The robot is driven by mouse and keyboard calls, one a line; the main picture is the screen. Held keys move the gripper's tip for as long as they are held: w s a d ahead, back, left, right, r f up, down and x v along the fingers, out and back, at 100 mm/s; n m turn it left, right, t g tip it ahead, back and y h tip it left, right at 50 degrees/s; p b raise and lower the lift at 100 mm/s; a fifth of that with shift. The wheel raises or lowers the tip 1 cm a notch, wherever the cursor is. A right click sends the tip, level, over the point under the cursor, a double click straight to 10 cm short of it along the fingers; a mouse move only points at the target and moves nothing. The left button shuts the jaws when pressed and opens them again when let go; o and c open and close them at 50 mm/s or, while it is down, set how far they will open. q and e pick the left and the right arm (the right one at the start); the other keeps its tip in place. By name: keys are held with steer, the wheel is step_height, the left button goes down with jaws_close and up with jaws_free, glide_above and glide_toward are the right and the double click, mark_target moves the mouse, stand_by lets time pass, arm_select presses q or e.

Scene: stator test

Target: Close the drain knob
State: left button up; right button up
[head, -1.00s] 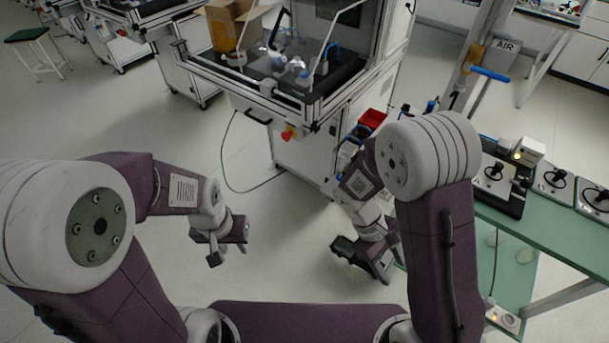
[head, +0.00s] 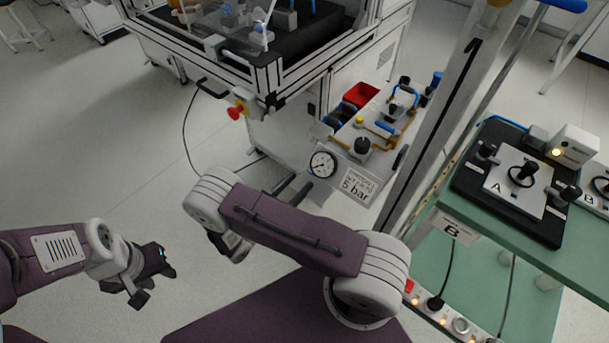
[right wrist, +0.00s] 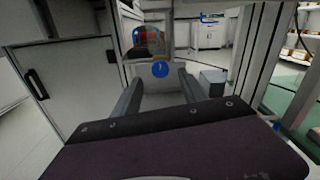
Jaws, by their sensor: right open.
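A small round blue knob (right wrist: 160,69) with a pale mark shows in the right wrist view on the front of the air unit; I cannot tell for sure that it is the drain knob. It is hidden in the head view. My right gripper (right wrist: 157,85) is open and empty, its two fingers pointing toward the blue knob, which shows between their tips, seemingly apart from them. In the head view its dark fingers (head: 296,186) show below the pressure gauge (head: 323,164), partly behind my arm. My left gripper (head: 155,280) is open and empty over the floor at lower left.
The air unit carries a "5 bar" label (head: 357,184), a black knob (head: 362,147) and a red bin (head: 361,95). A white machine frame (head: 270,77) with a red-yellow switch (head: 237,110) stands left of it. A green bench (head: 480,207) and metal post (head: 425,140) stand right.

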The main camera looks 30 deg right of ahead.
steer(key=x, duration=0.4)
steer(key=shift+d+b, duration=0.25)
steer(key=shift+b, duration=0.05)
jaws_close()
steer(key=shift+m, duration=0.3)
steer(key=m+p, duration=0.2)
steer(key=m, duration=1.4)
steer(key=shift+m, duration=0.6)
